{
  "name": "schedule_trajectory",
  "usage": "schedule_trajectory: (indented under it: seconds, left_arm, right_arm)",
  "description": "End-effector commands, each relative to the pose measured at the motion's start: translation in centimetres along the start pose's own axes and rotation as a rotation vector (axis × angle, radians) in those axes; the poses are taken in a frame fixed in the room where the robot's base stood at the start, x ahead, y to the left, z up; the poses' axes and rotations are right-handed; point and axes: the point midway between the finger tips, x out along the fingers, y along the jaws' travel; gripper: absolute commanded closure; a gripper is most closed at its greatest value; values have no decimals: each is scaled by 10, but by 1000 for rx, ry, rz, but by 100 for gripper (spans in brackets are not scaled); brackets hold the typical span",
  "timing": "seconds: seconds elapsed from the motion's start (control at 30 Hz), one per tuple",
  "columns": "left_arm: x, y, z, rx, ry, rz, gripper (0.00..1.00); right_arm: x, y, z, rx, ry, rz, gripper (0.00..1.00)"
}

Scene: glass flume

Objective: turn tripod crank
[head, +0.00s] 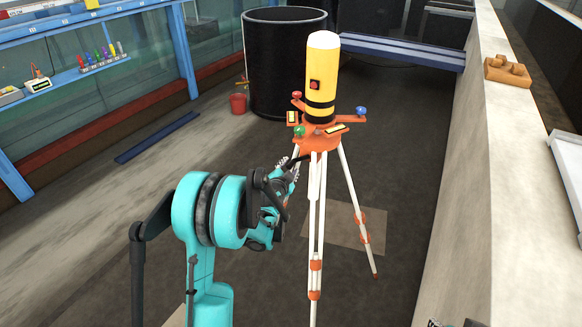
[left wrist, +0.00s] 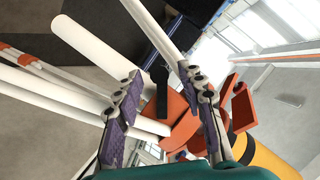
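A white-legged tripod (head: 317,215) with an orange head (head: 318,140) stands upright in the middle of the head view, carrying a yellow and black cylinder (head: 321,75). My left gripper (head: 288,178) is just left of the tripod, below its head. In the left wrist view its two fingers (left wrist: 160,76) are apart. A short black bar, which looks like the crank (left wrist: 161,92), shows between them beside the orange head (left wrist: 181,122). I see no finger touching it. The crank is hard to make out in the head view. Only a sliver of what seems my right gripper (head: 440,322) shows at the bottom edge.
A large black tank (head: 284,65) and a red bucket (head: 238,103) stand behind the tripod. A concrete wall (head: 470,170) with a wooden block (head: 508,71) runs along the right. A blue beam (head: 157,137) lies on the floor at left, before the glass flume (head: 90,110).

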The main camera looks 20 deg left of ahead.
Motion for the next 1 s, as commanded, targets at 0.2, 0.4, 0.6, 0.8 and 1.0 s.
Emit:
schedule_trajectory:
  seconds: [0.2,0.4,0.6,0.8,1.0]
  left_arm:
    - [26,1,0,0,0,1,61]
    - [30,0,0,-1,0,1,61]
    - [30,0,0,-1,0,1,79]
    - [30,0,0,-1,0,1,100]
    - [30,1,0,-13,0,6,100]
  right_arm:
    - [4,0,3,0,0,0,60]
    - [4,0,3,0,0,0,60]
    - [4,0,3,0,0,0,60]
    - [4,0,3,0,0,0,60]
    - [5,0,4,0,0,0,60]
